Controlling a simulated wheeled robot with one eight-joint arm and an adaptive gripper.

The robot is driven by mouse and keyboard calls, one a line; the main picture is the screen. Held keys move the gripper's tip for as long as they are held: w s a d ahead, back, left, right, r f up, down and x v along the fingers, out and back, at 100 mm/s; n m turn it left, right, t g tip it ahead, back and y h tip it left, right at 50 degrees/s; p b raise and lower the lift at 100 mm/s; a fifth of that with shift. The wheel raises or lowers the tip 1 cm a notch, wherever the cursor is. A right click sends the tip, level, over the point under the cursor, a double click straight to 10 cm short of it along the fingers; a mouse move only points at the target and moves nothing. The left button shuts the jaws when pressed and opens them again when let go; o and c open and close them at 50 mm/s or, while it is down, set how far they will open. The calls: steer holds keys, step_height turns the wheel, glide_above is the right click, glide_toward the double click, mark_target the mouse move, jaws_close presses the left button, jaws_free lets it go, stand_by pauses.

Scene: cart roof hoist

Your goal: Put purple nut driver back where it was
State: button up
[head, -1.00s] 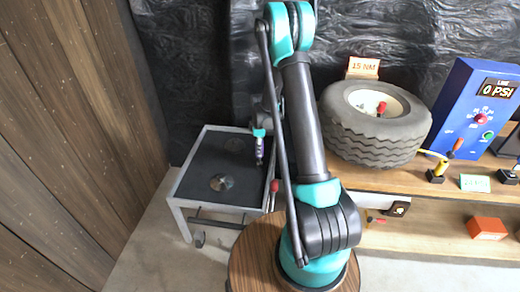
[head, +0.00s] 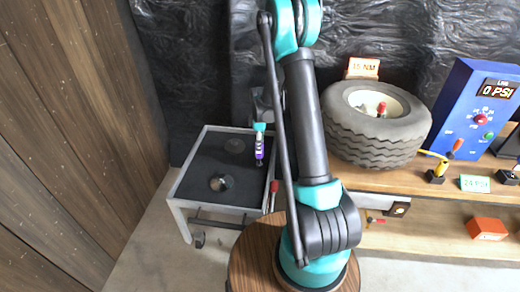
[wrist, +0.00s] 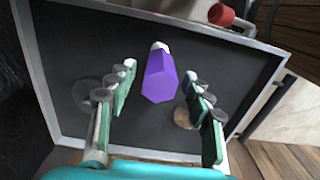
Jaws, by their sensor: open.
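The purple nut driver (head: 259,150) appears upright at the right side of the cart's dark top (head: 200,191) in the head view. In the wrist view its purple handle (wrist: 159,80) shows between the fingers, with a pale end beyond it. My gripper (wrist: 157,112) is open, with a visible gap on both sides of the handle. In the head view only a small teal part of my gripper (head: 259,127) shows, just above the driver. I cannot make out the driver's contact with the cart top.
A metal disc (head: 222,182) and a dark disc (head: 235,145) are on the cart top. A red-tipped lever (head: 274,186) stands at the cart's right edge. A tire (head: 377,135) and a blue gauge box (head: 475,108) stand on the bench to the right.

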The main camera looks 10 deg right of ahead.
step_height(320, 180, up, 9)
steer(key=shift+s+f, duration=0.1)
steer(key=s+d+r+m+t, duration=0.2)
steer(key=s+m, duration=0.5)
steer(key=s, duration=0.8)
steer(key=s+d+r+m+t, duration=0.1)
steer(key=s+m, duration=0.6)
steer(key=s, duration=0.8)
step_height(320, 180, up, 2)
steer(key=shift+d+r+t, duration=0.2)
steer(key=shift+d+t, duration=0.2)
steer(key=shift+t, duration=0.2)
